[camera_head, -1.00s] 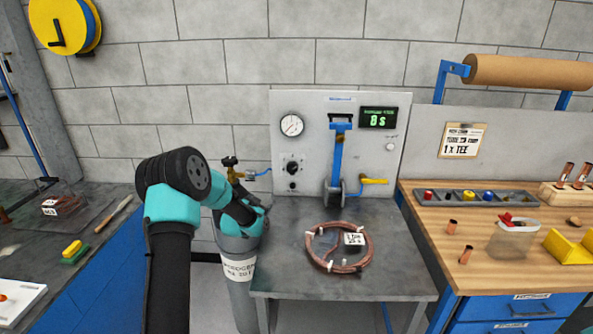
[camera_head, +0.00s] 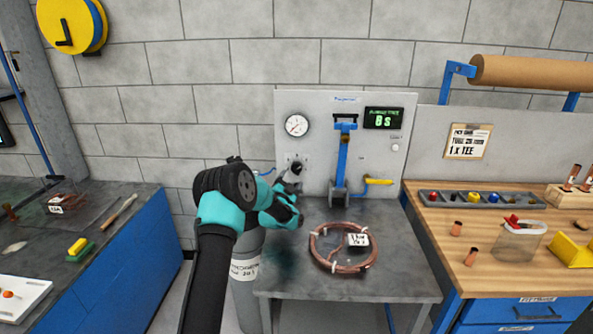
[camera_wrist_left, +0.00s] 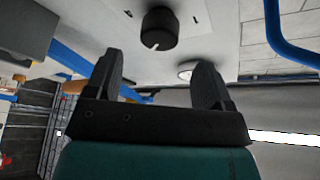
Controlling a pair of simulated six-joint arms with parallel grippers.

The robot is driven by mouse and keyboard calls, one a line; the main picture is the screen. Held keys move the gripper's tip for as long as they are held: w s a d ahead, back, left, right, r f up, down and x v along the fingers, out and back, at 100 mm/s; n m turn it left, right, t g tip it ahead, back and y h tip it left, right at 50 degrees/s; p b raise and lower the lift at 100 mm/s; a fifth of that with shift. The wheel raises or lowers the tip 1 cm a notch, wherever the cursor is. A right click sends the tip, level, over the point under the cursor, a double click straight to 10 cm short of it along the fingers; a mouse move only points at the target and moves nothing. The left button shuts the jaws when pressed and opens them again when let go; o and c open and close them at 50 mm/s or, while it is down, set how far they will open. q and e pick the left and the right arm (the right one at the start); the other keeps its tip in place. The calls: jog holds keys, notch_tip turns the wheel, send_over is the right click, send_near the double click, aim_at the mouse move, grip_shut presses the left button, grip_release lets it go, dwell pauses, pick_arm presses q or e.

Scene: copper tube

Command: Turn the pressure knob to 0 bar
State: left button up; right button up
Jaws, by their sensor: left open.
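The black pressure knob (camera_head: 297,168) sits on the grey upright panel (camera_head: 380,150), below the round gauge (camera_head: 297,125). In the left wrist view the knob (camera_wrist_left: 160,29) shows a white mark on its lower left rim. My left gripper (camera_head: 291,178) is in front of the panel, close to the knob and partly over it. In the left wrist view its two fingers (camera_wrist_left: 158,75) are open and empty, with the knob beyond their tips, apart from them. The gauge needle is too small to read. My right gripper is not in view.
A copper coil (camera_head: 343,268) with a white label lies on the grey table below the panel. A blue lever (camera_head: 341,160) and a yellow handle (camera_head: 378,182) stand right of the knob. A gas cylinder (camera_head: 245,290) stands left of the table.

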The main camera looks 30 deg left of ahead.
aim_at(296, 169)
pick_arm(q)
jog(key=shift+x, duration=3.45)
jog(key=c, duration=0.9)
